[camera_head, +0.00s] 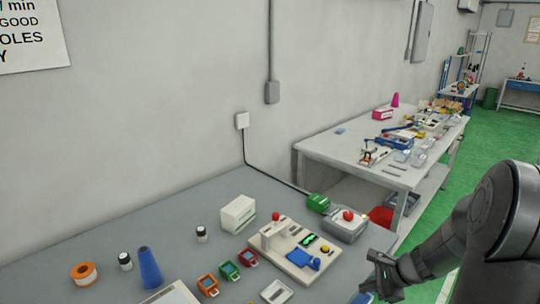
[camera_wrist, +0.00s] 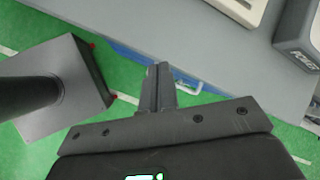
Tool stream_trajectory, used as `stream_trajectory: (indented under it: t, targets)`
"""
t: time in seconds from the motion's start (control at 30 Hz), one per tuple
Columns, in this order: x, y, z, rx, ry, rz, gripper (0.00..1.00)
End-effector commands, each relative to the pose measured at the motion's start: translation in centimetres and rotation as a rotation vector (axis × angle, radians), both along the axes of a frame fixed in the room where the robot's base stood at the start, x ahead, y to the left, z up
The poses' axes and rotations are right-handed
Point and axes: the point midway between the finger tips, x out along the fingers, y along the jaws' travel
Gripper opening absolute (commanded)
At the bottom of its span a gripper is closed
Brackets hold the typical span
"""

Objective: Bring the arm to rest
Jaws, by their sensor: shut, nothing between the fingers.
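My arm (camera_head: 450,235) reaches in from the right side of the head view, bent, in front of the grey bench's right end. My gripper's fingers show in the wrist view (camera_wrist: 157,85), pressed together with nothing between them. They point over the bench's edge, with green floor beneath. In the head view the fingertips are hard to make out; the wrist end of the arm is low, at the right of the fixture board.
The grey bench (camera_head: 100,230) holds a fixture board (camera_head: 290,246), a grey box with a red button (camera_head: 345,226), a white box (camera_head: 238,213), a blue cone (camera_head: 149,268) and small coloured devices. A second table (camera_head: 350,150) stands behind. Green floor (camera_head: 497,130) is open at right.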

Motion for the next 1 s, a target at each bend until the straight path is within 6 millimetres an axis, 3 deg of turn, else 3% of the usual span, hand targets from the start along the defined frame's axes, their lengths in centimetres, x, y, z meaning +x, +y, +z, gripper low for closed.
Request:
stream_trajectory:
  t: [0.1, 0.5, 0.8, 1.0]
  targets:
    - [-1.2, 2.5, 3.4, -0.107, -0.054, 0.165, 0.0]
    - [-7.4, 8.9, 12.2, -0.451, -0.219, 0.681, 0.0]
    - [-13.3, 11.7, 17.1, -0.712, -0.341, 1.022, 0.0]
    - [-17.3, 12.4, 19.5, -0.886, -0.417, 1.22, 0.0]
